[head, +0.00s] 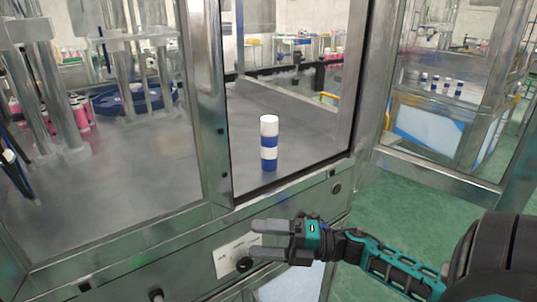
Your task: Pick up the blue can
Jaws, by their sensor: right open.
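The blue can (268,160) stands upright on the grey metal deck inside the machine, near the front opening. It is blue with a white band and a white top. My right gripper (252,239) is in front of the machine, below and nearer than the can, outside the cabinet. Its two grey fingers point left, are apart, and hold nothing. My left gripper is not in this view.
A metal frame post (207,110) stands left of the opening. The lower front panel (190,262) is close behind my right gripper. Several small cans (447,87) sit behind glass at the upper right. Green floor (365,230) is clear at the right.

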